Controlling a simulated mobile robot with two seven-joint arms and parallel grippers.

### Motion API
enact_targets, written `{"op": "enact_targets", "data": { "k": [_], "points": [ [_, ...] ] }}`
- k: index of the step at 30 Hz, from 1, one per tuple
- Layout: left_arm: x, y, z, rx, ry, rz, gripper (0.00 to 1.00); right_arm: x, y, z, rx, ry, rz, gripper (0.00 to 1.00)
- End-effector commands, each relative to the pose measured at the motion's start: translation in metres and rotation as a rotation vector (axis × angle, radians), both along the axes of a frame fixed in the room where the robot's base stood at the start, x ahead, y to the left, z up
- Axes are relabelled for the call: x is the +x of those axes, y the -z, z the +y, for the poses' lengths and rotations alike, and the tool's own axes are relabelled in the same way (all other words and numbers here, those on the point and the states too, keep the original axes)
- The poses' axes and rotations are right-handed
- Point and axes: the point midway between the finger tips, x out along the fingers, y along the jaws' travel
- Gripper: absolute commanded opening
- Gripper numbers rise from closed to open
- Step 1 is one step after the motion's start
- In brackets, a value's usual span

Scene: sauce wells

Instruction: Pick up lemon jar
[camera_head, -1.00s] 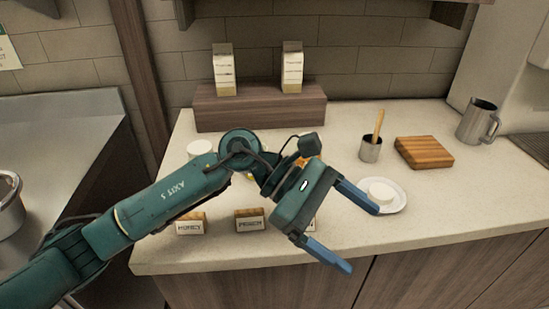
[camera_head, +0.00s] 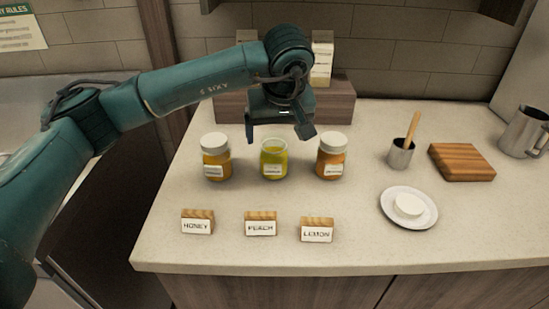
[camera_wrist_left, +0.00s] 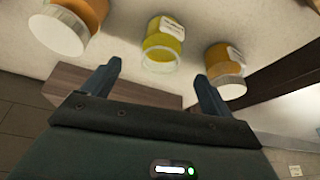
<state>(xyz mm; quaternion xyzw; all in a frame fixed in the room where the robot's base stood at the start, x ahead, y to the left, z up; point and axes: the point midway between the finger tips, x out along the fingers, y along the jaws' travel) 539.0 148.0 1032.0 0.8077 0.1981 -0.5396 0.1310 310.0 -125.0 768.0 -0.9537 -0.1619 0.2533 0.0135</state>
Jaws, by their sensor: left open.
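Three jars stand in a row on the counter. The middle one, an uncapped jar of yellow-green contents (camera_head: 274,162), looks like the lemon jar; its label is too small to read. It also shows in the left wrist view (camera_wrist_left: 163,45). An amber jar (camera_head: 216,160) with a white lid stands to its left, and an orange jar (camera_head: 331,160) with a white lid to its right. My left gripper (camera_head: 278,136) is open and empty, just above and behind the middle jar. In the wrist view that jar lies beyond the gap between the fingertips (camera_wrist_left: 158,74), apparently untouched.
Wooden name blocks for honey (camera_head: 197,222), peach (camera_head: 261,224) and lemon (camera_head: 317,230) stand in front. A white plate (camera_head: 388,213) holds a white lid-like disc (camera_head: 408,204). A metal cup (camera_head: 400,154), wooden board (camera_head: 462,163) and wooden riser (camera_head: 335,106) stand farther back.

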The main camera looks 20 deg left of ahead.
Motion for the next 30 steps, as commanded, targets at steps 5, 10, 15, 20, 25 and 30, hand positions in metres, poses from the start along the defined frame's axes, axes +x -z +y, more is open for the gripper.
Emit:
{"op": "enact_targets", "data": {
  "k": [5, 10, 15, 20, 25, 30],
  "points": [
    [0.005, 0.013, 0.003, -0.001, -0.001, 0.001, 0.86, -0.001, 0.002, 0.0, -0.005, -0.001, 0.006, 0.59],
    [0.012, 0.03, 0.009, -0.001, -0.002, 0.005, 0.86, -0.002, -0.001, -0.001, -0.014, -0.003, 0.01, 0.59],
    [0.021, 0.052, 0.014, -0.001, -0.001, 0.004, 0.86, -0.002, -0.002, -0.002, -0.027, -0.006, 0.01, 0.59],
    [0.024, 0.059, 0.015, -0.002, 0.001, 0.0, 0.86, -0.002, -0.002, -0.003, -0.031, -0.009, 0.009, 0.59],
    [0.024, 0.059, 0.015, -0.002, 0.001, 0.0, 0.86, -0.002, -0.002, -0.003, -0.032, -0.009, 0.008, 0.59],
    [0.024, 0.058, 0.014, -0.002, 0.001, 0.0, 0.72, -0.002, -0.002, -0.003, -0.031, -0.009, 0.007, 0.59]
  ]
}}
